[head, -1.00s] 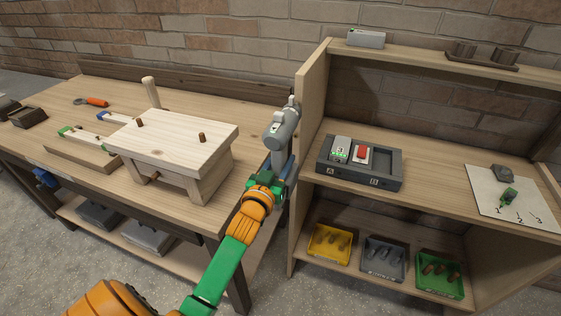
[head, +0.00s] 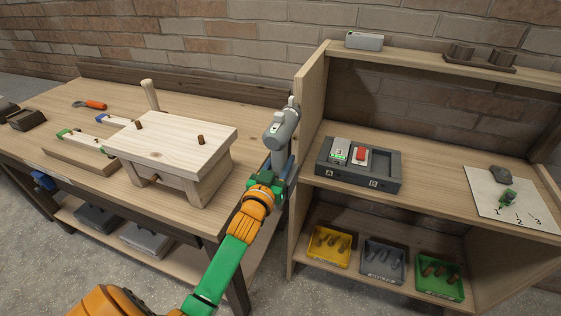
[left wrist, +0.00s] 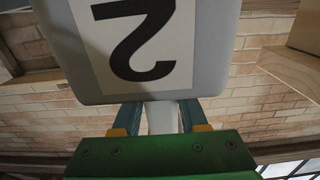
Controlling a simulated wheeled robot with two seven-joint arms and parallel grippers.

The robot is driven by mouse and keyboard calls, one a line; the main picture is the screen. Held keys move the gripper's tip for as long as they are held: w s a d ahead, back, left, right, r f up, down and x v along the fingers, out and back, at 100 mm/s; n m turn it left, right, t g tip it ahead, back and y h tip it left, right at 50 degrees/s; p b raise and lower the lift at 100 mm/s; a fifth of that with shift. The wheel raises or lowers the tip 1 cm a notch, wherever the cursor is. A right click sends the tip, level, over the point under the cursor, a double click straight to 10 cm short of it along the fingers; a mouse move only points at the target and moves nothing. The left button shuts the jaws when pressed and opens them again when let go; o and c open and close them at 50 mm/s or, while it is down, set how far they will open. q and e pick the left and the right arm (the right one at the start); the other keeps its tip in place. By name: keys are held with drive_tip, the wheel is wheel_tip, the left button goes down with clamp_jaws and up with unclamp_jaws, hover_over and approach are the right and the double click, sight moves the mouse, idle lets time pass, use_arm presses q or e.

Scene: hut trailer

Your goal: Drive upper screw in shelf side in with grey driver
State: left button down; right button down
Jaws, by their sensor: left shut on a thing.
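My left gripper (head: 281,163) is shut on the grey driver (head: 281,128), low on its grip. The driver stands beside the outer left face of the shelf side (head: 311,95), its head near the panel's front-left face. I cannot tell whether its bit touches a screw. The upper screw is not clearly visible; the driver's head covers that spot. In the left wrist view the driver's grey base (left wrist: 225,55) fills the top, with a label bearing a 2, above the gripper's fingers (left wrist: 158,118). My right gripper is not in view.
A workbench (head: 75,92) with a small wooden stool (head: 175,140) stands left. The shelf holds a dark charger tray (head: 386,184) with a red-topped block, a numbered white sheet (head: 515,205), and yellow (head: 328,262), grey and green bins below. A grey box (head: 364,41) lies on top.

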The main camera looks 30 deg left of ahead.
sight(276, 168)
use_arm(q)
drive_tip(key=shift+r, duration=0.2)
drive_tip(key=shift+s+d+p, duration=0.1)
drive_tip(key=shift+s+p, duration=0.15)
drive_tip(key=shift+p, duration=0.25)
drive_tip(key=shift+s+p, duration=0.3)
drive_tip(key=shift+s, duration=0.05)
drive_tip(key=shift+s+d, duration=0.25)
drive_tip(key=shift+s, duration=0.45)
drive_tip(key=shift+s+a, duration=0.1)
drive_tip(key=shift+s, duration=0.1)
drive_tip(key=s+a+p, duration=0.2)
drive_tip(key=s+a, duration=0.3)
drive_tip(key=shift+a, duration=0.4)
drive_tip(key=shift+f, duration=0.15)
